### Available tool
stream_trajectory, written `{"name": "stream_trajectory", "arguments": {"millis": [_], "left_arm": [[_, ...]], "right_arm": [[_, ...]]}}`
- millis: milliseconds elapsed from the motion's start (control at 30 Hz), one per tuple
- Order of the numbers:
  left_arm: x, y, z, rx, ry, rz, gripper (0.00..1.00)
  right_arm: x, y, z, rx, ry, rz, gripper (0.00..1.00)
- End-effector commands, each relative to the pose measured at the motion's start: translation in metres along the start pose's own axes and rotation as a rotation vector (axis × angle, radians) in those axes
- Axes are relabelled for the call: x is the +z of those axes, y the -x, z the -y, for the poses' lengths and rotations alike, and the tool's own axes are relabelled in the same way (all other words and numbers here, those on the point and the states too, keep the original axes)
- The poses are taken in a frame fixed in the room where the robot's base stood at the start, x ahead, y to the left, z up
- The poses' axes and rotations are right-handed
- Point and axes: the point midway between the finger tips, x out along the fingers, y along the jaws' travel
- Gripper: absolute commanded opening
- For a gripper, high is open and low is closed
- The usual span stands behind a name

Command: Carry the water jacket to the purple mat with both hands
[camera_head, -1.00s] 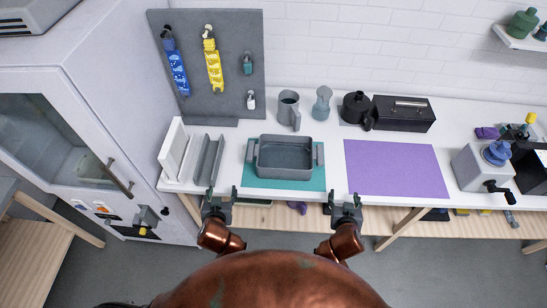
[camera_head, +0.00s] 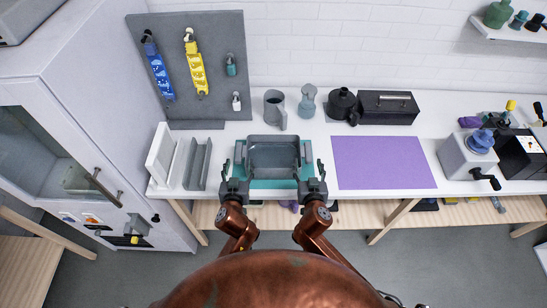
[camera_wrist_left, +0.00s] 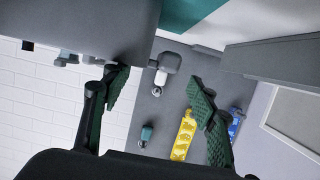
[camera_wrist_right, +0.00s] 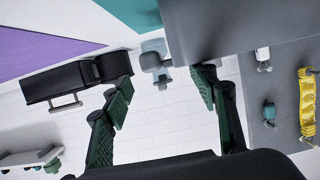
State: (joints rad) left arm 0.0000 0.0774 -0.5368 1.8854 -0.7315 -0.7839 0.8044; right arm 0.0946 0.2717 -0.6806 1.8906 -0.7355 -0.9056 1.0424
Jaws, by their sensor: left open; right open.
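The water jacket (camera_head: 273,142), a grey open rectangular basin with side handles, stands on a teal mat (camera_head: 262,184). The purple mat (camera_head: 384,162) lies bare to its right. My left gripper (camera_head: 232,172) is open at the basin's left side, and my right gripper (camera_head: 313,172) is open at its right side. The basin's grey wall fills the top of the left wrist view (camera_wrist_left: 85,25) and of the right wrist view (camera_wrist_right: 210,25). The grippers partly hide the handles; I cannot tell whether the fingers touch them.
A grey slotted rack (camera_head: 198,163) stands left of the teal mat. A grey pitcher (camera_head: 274,108), a blue-grey flask (camera_head: 308,100), a black pot (camera_head: 342,104) and a black box (camera_head: 388,108) line the back. A machine with a crank (camera_head: 470,158) stands right of the purple mat.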

Motion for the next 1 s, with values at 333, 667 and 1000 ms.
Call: {"name": "stream_trajectory", "arguments": {"millis": [333,667,1000], "left_arm": [[-0.001,-0.062,0.001,-0.001,-0.004,-0.001,0.54],[-0.001,-0.082,0.001,0.000,0.000,-0.001,0.54],[0.000,-0.082,0.001,-0.001,0.000,0.000,0.47]], "right_arm": [[-0.001,-0.062,-0.001,0.002,0.003,-0.001,0.54],[0.000,-0.082,-0.001,0.001,0.001,0.000,0.54],[0.000,-0.082,-0.001,0.001,0.001,0.000,0.47]]}}
